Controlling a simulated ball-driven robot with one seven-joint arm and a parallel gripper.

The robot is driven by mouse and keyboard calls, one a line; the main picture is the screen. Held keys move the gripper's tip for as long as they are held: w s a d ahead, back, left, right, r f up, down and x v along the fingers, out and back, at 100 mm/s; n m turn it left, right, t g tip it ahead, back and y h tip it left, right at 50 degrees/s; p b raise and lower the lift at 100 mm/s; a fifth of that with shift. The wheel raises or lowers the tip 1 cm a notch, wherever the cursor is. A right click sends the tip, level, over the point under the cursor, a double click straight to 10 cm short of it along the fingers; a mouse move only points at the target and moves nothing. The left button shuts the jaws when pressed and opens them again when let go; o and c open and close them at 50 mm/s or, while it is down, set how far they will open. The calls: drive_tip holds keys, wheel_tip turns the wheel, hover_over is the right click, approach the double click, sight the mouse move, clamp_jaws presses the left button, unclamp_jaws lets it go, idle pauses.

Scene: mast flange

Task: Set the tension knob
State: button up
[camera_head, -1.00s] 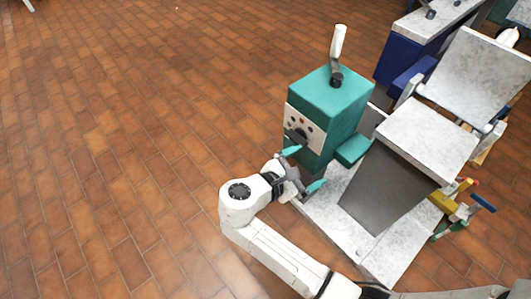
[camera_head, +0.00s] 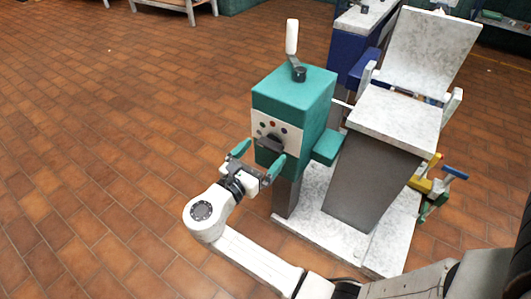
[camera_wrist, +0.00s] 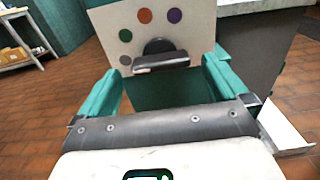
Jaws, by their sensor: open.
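The teal machine box (camera_head: 292,92) has a white front panel (camera_head: 286,132) with coloured dots. The tension knob (camera_head: 270,143), a dark knob with a bar-shaped grip, sits on this panel. In the wrist view the knob (camera_wrist: 160,58) is ahead of my fingers, its bar nearly level, with green, orange, purple and grey dots around it. My gripper (camera_head: 257,158) is open in front of the panel, with teal fingers on either side of the knob's line. In the wrist view my gripper (camera_wrist: 160,85) is empty, and the knob lies beyond the fingertips.
A crank with a white handle (camera_head: 292,37) stands on top of the box. To the right are a grey-white stand (camera_head: 395,120) and a pale base plate (camera_head: 312,215). Coloured levers (camera_head: 440,185) stick out further right. The tiled floor (camera_head: 110,130) at left is clear.

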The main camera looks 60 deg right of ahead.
sight(271, 144)
drive_tip(key=shift+d, duration=1.25)
drive_tip(key=shift+c, duration=0.3)
drive_tip(key=c, duration=1)
drive_tip(key=shift+o, duration=0.2)
